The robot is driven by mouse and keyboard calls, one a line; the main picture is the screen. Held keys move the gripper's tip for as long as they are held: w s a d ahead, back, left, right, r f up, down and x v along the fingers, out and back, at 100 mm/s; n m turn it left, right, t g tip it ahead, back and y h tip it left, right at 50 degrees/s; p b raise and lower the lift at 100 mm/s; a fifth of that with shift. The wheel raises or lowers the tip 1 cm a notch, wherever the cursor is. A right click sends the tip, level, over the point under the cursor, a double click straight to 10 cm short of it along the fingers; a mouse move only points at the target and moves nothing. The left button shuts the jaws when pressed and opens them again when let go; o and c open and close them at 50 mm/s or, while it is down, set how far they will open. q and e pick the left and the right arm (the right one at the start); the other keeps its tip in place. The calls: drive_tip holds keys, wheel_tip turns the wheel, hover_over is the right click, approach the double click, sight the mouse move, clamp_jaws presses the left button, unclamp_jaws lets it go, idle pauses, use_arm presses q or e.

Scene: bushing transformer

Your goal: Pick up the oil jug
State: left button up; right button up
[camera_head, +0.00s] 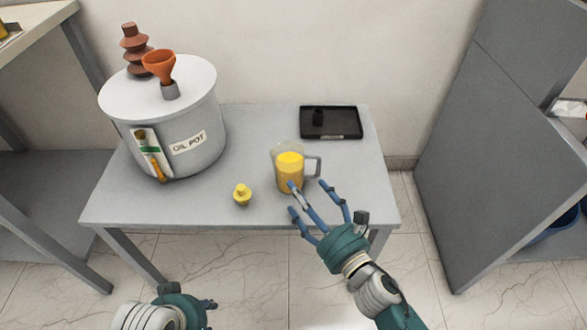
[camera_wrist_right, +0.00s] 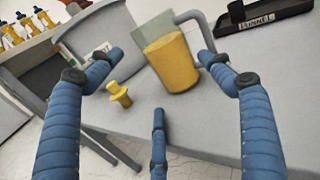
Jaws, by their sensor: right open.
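The oil jug (camera_head: 290,172) is a clear jug filled with yellow oil, standing upright on the grey table with its handle to the right. My right gripper (camera_head: 318,207) is open in front of it, its blue fingers near the jug's lower front and handle side. In the right wrist view the jug (camera_wrist_right: 172,58) shows beyond the spread fingers, with nothing between them held. I cannot tell whether a finger touches it. My left gripper (camera_head: 190,304) is low at the bottom of the head view, and its fingers are mostly hidden.
A grey oil pot (camera_head: 180,130) with an orange funnel (camera_head: 159,64) stands on the table's left side. A small yellow plug (camera_head: 242,195) sits left of the jug. A black tray (camera_head: 331,122) lies at the back right. A grey cabinet (camera_head: 500,150) stands to the right.

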sight(292, 177)
drive_tip(key=x, duration=0.6)
drive_tip(key=shift+d+r, duration=0.1)
drive_tip(key=shift+r, duration=0.1)
drive_tip(key=c, duration=1.6)
